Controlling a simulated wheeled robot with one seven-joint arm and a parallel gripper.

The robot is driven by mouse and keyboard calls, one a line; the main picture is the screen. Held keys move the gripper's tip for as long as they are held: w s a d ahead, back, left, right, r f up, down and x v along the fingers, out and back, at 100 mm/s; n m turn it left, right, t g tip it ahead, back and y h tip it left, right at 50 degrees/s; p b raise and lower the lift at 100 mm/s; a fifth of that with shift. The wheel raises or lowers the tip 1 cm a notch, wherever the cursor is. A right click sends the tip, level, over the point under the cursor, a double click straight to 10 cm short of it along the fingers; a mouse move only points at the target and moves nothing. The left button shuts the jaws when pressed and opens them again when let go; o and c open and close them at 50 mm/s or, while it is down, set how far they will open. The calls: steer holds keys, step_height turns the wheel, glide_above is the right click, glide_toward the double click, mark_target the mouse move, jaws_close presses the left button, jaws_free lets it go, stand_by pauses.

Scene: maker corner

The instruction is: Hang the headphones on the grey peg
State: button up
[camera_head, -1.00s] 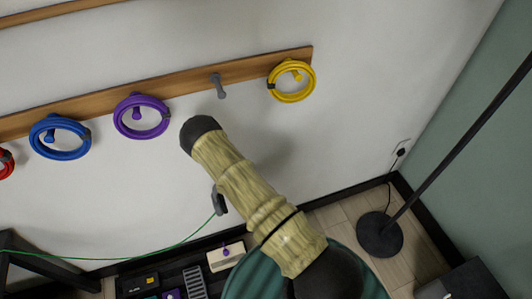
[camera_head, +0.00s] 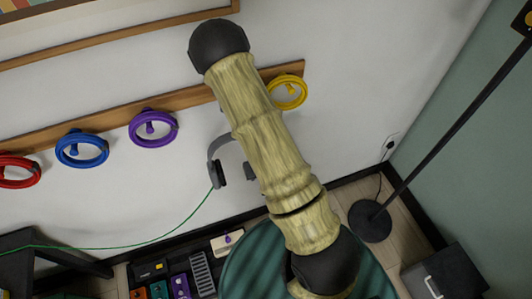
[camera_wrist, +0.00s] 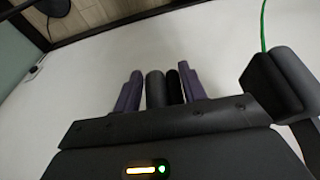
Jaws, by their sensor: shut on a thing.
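The grey headphones (camera_head: 219,173) hang in front of the white wall in the head view, with the band above and a green cable trailing from one ear cup. My arm covers part of them. A dark ear cup (camera_wrist: 278,82) with the green cable shows at the right there. The grey peg is hidden, or nearly so, behind my arm in the head view, between the purple and yellow coils. It cannot be made out in the wrist view.
The wooden rail (camera_head: 115,123) carries red (camera_head: 35,172), blue (camera_head: 104,153), purple (camera_head: 174,134) and yellow (camera_head: 303,96) coils on pegs. A framed board (camera_head: 130,40) is above. A black lamp (camera_head: 370,222) stands right, and trays sit below.

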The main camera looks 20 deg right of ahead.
steer(key=s+p+v, duration=0.1)
steer(key=p+v, duration=0.2)
steer(key=v, duration=0.8)
steer(key=shift+d+g, duration=0.2)
steer(key=shift+g, duration=0.1)
steer(key=shift+w+f, duration=0.15)
steer(key=shift+w+f+p, duration=0.2)
steer(key=shift+w+p, duration=1.15)
steer(key=shift+w, duration=1.35)
steer(key=shift+w+f+p, duration=0.1)
steer(key=shift+w+p, duration=1.15)
steer(key=shift+w, duration=0.95)
steer(key=shift+w+f, duration=0.55)
steer(key=shift+w, duration=0.15)
steer(key=shift+s, duration=0.1)
